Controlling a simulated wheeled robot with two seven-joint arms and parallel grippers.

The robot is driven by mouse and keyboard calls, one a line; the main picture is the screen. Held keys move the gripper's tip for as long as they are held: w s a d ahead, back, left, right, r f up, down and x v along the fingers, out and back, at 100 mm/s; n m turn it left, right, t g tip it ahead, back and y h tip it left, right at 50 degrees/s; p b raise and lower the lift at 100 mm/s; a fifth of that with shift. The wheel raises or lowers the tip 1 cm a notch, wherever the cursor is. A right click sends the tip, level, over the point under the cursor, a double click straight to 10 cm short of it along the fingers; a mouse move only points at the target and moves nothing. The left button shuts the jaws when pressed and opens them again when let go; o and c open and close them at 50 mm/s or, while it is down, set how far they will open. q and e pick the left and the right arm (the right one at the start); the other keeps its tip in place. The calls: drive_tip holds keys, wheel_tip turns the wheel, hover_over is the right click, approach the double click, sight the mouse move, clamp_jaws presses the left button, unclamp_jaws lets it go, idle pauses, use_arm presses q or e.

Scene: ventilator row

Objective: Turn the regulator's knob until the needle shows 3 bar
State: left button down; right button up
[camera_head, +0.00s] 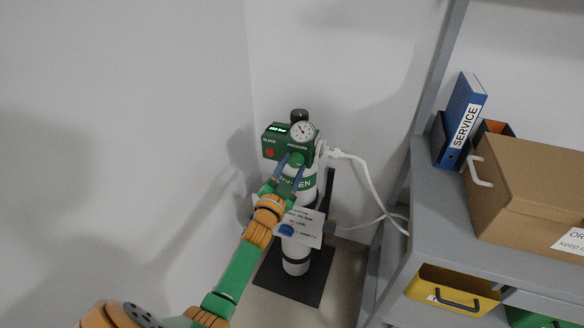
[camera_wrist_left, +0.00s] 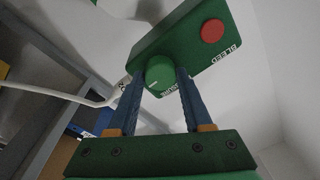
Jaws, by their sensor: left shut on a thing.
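The green regulator (camera_head: 270,140) sits on top of a white cylinder (camera_head: 296,252) standing by the wall. Its round white gauge (camera_head: 303,131) faces me; the dark needle is too small to read to a value. The regulator's round green knob (camera_wrist_left: 160,72) has a pale mark on its face and lies between the blue fingers of my left gripper (camera_wrist_left: 158,80). In the head view my left gripper (camera_head: 291,166) reaches up to the regulator's front, shut on the knob. My right gripper is not in view.
A red bleed button (camera_head: 269,153) and a lit green display (camera_head: 278,129) are on the regulator. A white hose (camera_head: 368,172) runs right. A grey shelf (camera_head: 432,217) holds a blue binder (camera_head: 463,112) and a cardboard box (camera_head: 530,195). Wall is bare at left.

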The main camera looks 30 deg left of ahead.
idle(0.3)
use_arm(q)
drive_tip(key=shift+c, duration=1.6)
unclamp_jaws()
drive_tip(key=v, duration=0.7)
drive_tip(key=shift+p, duration=0.4)
